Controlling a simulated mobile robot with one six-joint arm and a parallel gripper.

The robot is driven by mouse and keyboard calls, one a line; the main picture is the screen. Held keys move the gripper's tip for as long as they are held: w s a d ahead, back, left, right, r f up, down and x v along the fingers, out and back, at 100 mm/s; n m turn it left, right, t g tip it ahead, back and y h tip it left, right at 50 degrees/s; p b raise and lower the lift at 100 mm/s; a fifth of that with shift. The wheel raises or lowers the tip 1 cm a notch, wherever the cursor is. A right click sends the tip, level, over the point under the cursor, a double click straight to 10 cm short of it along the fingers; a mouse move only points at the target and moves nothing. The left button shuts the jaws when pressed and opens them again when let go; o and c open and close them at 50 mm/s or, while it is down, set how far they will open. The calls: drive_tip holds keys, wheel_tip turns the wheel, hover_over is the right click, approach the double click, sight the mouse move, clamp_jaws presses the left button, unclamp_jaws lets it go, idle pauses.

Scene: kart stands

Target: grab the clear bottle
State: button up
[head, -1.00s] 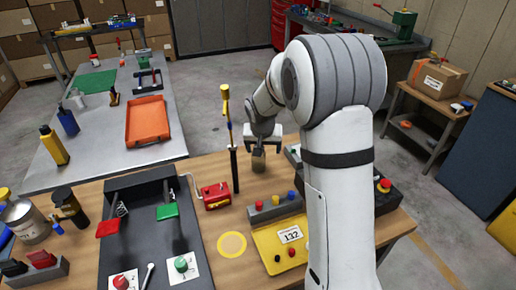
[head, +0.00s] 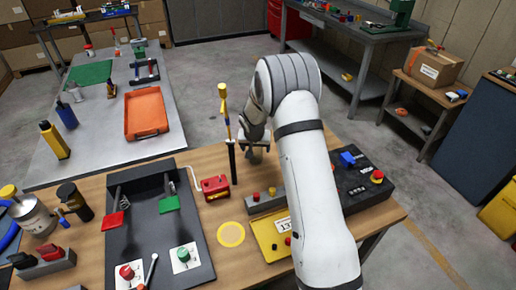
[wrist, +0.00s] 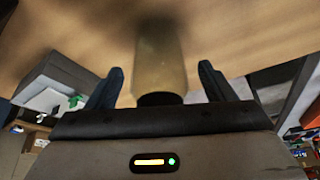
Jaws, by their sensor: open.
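The clear bottle (wrist: 160,55) is a yellowish, see-through cylinder with a black cap, seen in the wrist view. Its cap end is close to my gripper's palm and its body reaches away over the wooden surface. My gripper (wrist: 161,72) is open, with one dark finger on each side of the bottle. A gap shows between each finger and the bottle. In the head view my gripper (head: 254,146) is low over the back part of the wooden table, and the bottle is mostly hidden by it there.
A black rod with a yellow top (head: 231,150) stands just left of my gripper. A red box (head: 215,187) is nearer the front left. A black control box (head: 360,183) with an emergency button is to the right. A grey table with an orange tray (head: 146,112) is behind left.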

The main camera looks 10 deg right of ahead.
drive_tip(key=shift+w+f, duration=0.15)
drive_tip(key=shift+f, duration=0.25)
drive_tip(key=shift+c, duration=0.6)
drive_tip(key=c, duration=1)
drive_tip(key=shift+o, duration=0.2)
